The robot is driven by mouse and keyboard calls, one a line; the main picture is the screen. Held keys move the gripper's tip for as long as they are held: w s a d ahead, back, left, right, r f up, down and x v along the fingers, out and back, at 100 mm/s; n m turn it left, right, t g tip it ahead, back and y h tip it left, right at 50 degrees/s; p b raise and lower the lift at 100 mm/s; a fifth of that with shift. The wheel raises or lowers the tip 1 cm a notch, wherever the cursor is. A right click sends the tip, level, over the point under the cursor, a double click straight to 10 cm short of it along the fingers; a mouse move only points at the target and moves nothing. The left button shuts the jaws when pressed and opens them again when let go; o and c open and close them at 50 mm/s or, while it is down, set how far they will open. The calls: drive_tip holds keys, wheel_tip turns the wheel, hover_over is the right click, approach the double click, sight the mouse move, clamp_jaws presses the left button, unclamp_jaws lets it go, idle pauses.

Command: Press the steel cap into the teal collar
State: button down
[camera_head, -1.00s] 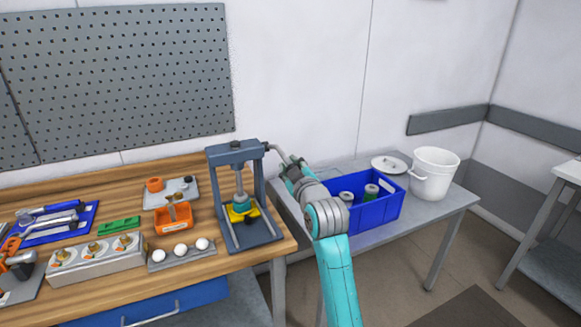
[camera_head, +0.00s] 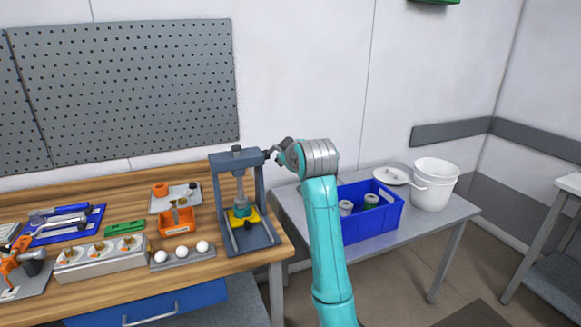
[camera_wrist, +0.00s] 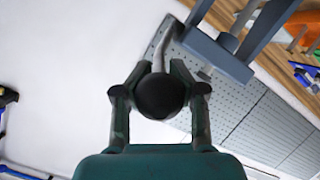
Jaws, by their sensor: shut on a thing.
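The grey press (camera_head: 263,200) stands at the right end of the wooden bench. Its ram (camera_head: 239,187) is down over the teal collar (camera_head: 241,212), which sits on a yellow block (camera_head: 235,222). I cannot make out the steel cap apart from the ram. My gripper (camera_head: 279,154) is to the right of the press's upper frame. In the wrist view my gripper (camera_wrist: 160,90) is shut on the black knob (camera_wrist: 160,97) of the press lever (camera_wrist: 161,50). In the head view the arm hides most of the lever.
White balls (camera_head: 182,251), an orange bin (camera_head: 165,224) and a steel block (camera_head: 100,261) are left of the press. On the grey side table (camera_head: 415,227) are a blue crate (camera_head: 372,224) and a white bucket (camera_head: 435,184). The pegboard (camera_head: 125,90) is behind the bench.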

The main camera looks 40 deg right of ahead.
drive_tip(key=shift+w+r+g, duration=0.25)
drive_tip(key=shift+r+g, duration=0.05)
drive_tip(key=shift+r, duration=0.75)
drive_tip(key=w+r, duration=0.2)
drive_tip(key=w+d+r, duration=0.1)
drive_tip(key=r, duration=0.2)
drive_tip(key=shift+w+d, duration=0.1)
drive_tip(key=shift+w, duration=0.25)
drive_tip(key=shift+w+d+r, duration=0.15)
drive_tip(key=shift+w+r, duration=0.1)
drive_tip(key=shift+w, duration=0.3)
drive_tip(key=shift+w+d+r, duration=0.15)
drive_tip(key=shift+w+r, duration=0.1)
drive_tip(key=shift+w, duration=0.25)
drive_tip(key=c, duration=0.9)
unclamp_jaws()
drive_tip(key=shift+d+f, duration=0.1)
drive_tip(key=shift+f, duration=0.05)
drive_tip(key=shift+o, duration=0.2)
drive_tip(key=v, duration=1.2)
